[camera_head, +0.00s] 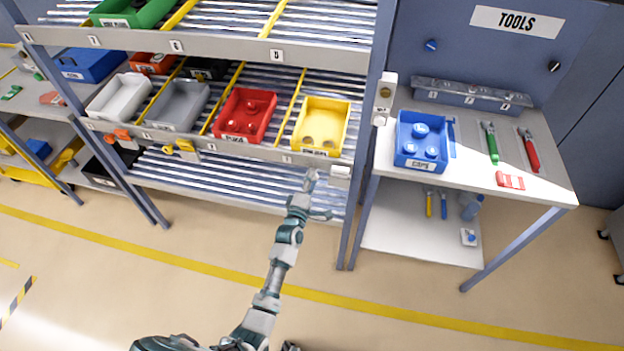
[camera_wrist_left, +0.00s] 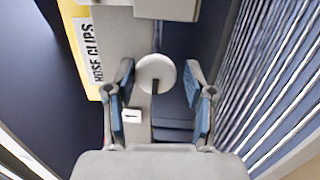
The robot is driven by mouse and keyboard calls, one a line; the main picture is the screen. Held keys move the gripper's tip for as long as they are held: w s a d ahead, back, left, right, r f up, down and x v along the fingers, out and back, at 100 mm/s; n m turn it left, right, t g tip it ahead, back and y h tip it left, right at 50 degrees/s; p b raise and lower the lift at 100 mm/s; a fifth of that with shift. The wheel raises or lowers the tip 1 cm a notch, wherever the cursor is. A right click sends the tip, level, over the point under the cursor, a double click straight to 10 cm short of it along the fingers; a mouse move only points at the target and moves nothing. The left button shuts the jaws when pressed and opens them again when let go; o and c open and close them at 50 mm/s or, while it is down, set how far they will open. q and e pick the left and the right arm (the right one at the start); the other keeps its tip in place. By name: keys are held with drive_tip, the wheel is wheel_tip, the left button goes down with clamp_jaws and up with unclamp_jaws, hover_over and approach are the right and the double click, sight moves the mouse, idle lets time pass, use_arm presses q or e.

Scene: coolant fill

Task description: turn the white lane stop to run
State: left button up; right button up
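The white lane stop (camera_head: 340,172) sits on the front rail of the shelf, just below and right of the yellow bin (camera_head: 321,128). In the left wrist view its round white knob (camera_wrist_left: 157,74) shows below a pale block, between my fingers. My left gripper (camera_head: 321,194) reaches up to the rail from below. In the left wrist view my left gripper (camera_wrist_left: 158,88) is open, one finger on each side of the knob, with a small gap on both sides. Which way the stop is turned is hard to tell. My right gripper is not in view.
A red bin (camera_head: 245,116), a grey bin (camera_head: 178,106) and a white bin (camera_head: 118,97) stand in the other lanes. Orange (camera_head: 122,135) and yellow (camera_head: 183,147) stops are on the rail. A tool table (camera_head: 465,178) with a blue bin (camera_head: 421,140) stands right, beyond the shelf post (camera_head: 366,150).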

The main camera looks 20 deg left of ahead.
use_arm(q)
drive_tip(key=shift+o, duration=0.3)
drive_tip(key=shift+w+a, duration=0.1)
drive_tip(key=s+f, duration=0.1)
drive_tip(key=s, duration=1.1)
drive_tip(key=shift+f, duration=0.1)
